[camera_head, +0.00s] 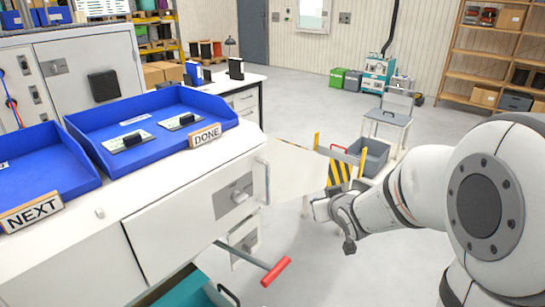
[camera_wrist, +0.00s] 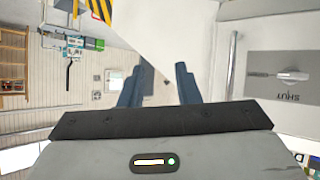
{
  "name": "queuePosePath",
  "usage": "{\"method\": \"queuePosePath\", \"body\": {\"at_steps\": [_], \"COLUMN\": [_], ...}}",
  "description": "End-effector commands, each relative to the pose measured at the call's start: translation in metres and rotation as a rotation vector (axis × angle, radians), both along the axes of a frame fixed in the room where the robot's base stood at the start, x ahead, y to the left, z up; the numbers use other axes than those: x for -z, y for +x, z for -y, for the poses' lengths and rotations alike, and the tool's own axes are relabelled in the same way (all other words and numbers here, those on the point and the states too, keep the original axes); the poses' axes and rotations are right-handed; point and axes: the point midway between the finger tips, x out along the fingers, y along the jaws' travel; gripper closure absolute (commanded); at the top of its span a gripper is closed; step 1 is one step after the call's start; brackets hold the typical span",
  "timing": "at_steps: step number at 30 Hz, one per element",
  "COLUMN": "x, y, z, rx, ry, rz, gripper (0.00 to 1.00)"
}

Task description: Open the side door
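The white cabinet (camera_head: 175,225) stands at left. Its front bears a grey latch plate (camera_head: 222,203) with a lever; in the wrist view the plate (camera_wrist: 285,97) reads SHUT, upside down. A pale vertical bar handle (camera_head: 267,182) is at the cabinet's right corner and also shows in the wrist view (camera_wrist: 232,65). A flat white panel (camera_head: 300,178) juts out right of that corner; I cannot tell whether it is the side door. My gripper (camera_head: 337,225) is right of the panel. Its blue-grey fingers are apart in the wrist view (camera_wrist: 159,88), with nothing held between them.
Blue trays marked DONE (camera_head: 205,135) and NEXT (camera_head: 32,213) sit on the cabinet top. A red-ended rod (camera_head: 276,271) sticks out low in front. A yellow-black striped barrier (camera_head: 340,173) and grey bin (camera_head: 372,156) stand behind my gripper. Open floor lies beyond.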

Motion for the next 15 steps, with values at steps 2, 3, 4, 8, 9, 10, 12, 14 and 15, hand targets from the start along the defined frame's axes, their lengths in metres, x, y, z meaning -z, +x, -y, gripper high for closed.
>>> {"method": "queuePosePath", "body": {"at_steps": [2, 3, 4, 8, 9, 10, 12, 14, 15], "x": [-0.002, -0.004, -0.005, -0.009, -0.01, -0.011, -0.012, -0.013, -0.014], "y": [0.02, 0.028, 0.033, 0.042, 0.043, 0.043, 0.041, 0.04, 0.039], "z": [-0.02, -0.031, -0.04, -0.072, -0.079, -0.084, -0.093, -0.099, -0.101], "rx": [-0.089, -0.136, -0.172, -0.312, -0.347, -0.37, -0.415, -0.444, -0.457], "ry": [0.044, 0.074, 0.098, 0.209, 0.242, 0.265, 0.314, 0.344, 0.36], "rz": [0.087, 0.135, 0.168, 0.288, 0.316, 0.335, 0.369, 0.39, 0.401], "gripper": [0.71, 0.71, 0.71, 0.71, 0.71, 0.71, 0.71, 0.71, 0.71]}}
